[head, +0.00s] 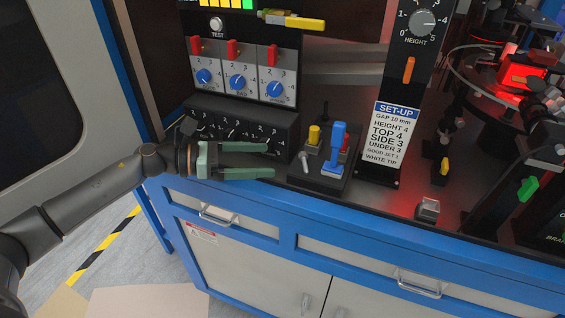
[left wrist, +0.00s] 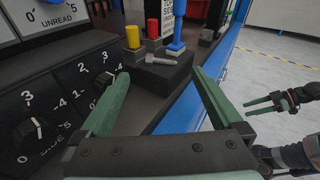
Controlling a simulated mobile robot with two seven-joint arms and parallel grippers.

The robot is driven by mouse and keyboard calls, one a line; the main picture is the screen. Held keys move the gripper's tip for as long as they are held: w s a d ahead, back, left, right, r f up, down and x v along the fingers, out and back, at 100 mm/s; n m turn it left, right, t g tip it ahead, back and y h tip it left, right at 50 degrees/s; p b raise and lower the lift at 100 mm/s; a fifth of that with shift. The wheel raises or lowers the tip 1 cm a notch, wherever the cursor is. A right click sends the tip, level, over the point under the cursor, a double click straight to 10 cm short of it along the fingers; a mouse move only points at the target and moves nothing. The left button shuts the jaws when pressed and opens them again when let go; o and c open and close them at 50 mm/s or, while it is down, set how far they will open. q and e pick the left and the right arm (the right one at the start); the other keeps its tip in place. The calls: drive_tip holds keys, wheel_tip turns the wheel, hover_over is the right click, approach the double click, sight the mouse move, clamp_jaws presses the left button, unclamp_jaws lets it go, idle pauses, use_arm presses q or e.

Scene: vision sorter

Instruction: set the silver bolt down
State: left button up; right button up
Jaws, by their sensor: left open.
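A small silver bolt (head: 304,160) is at the left side of a black block (head: 318,180), beside a yellow peg and a blue-handled piece. In the left wrist view the silver bolt (left wrist: 160,60) looks tilted or lying, with its head to the left. My left gripper (head: 270,160) is open, its green fingers pointing right toward the block. In the left wrist view the open fingers (left wrist: 162,75) have nothing between them, and the bolt is beyond their tips. My right gripper (left wrist: 247,106) shows at the right of the left wrist view, fingers apart and empty.
A panel of black dials (head: 240,130) stands close behind my left gripper. The yellow peg (head: 314,134) and blue handle (head: 338,138) rise from the block. A set-up sign (head: 390,135) stands to the right. The blue bench edge (head: 300,215) runs in front.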

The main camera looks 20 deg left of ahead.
use_arm(q)
drive_tip(key=shift+b+v, duration=0.35)
drive_tip(key=shift+v, duration=1.7)
